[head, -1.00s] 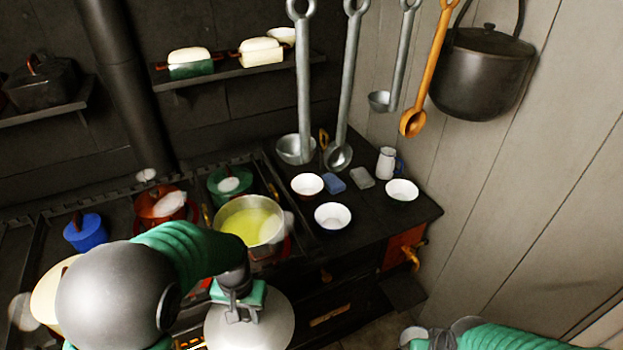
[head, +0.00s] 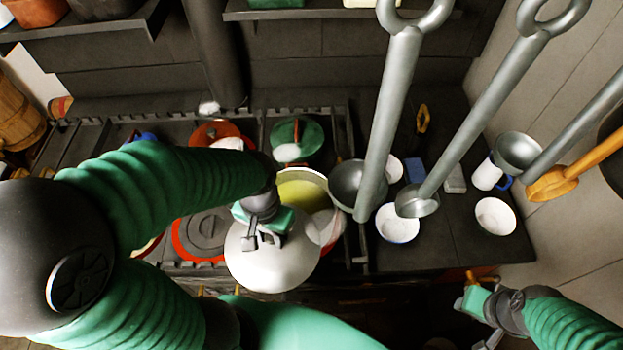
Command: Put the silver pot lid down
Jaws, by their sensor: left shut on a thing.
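The silver pot lid (head: 274,268) is a pale round disc in the head view. My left gripper (head: 264,238) is shut on its top and holds it in front of the pot with yellow-green contents (head: 302,190). The lid overlaps the pot's near edge in the picture; I cannot tell whether they touch. The lid's underside is hidden. My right gripper (head: 483,318) is at the lower right, in front of the stove and away from the lid; its fingers are too small and dark to read.
Several ladles hang in front of the right side, one large ladle (head: 388,120) near the pot. A white bowl (head: 397,224), another bowl (head: 494,216) and a white mug (head: 487,175) stand on the dark stove top.

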